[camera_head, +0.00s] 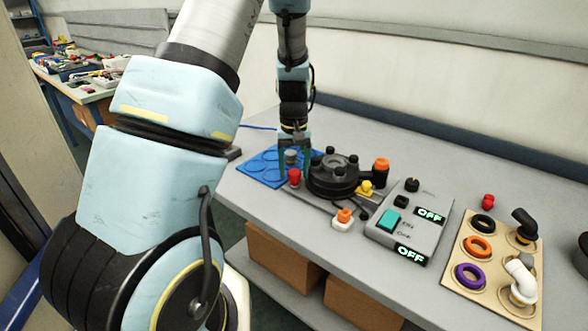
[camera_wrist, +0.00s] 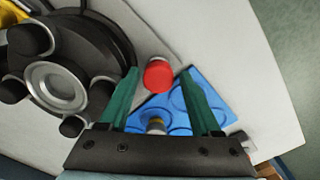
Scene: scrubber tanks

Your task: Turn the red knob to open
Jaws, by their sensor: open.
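The red knob (camera_head: 294,177) stands on the table to the left of the round black valve body. In the wrist view the red knob (camera_wrist: 158,75) shows upper middle, near the tips of the two teal fingers and between their lines. My gripper (camera_head: 295,165) is open and points down just behind or above the knob. I cannot tell how far the fingertips are from it. Nothing is held. The stem under the knob is mostly hidden.
The black valve body (camera_head: 334,172) with several round lobes stands close beside the knob. A blue mat (camera_head: 258,168) with round recesses lies left. Yellow (camera_head: 366,187) and orange (camera_head: 382,164) knobs, a grey OFF box (camera_head: 410,222) and a ring board (camera_head: 470,248) stand right.

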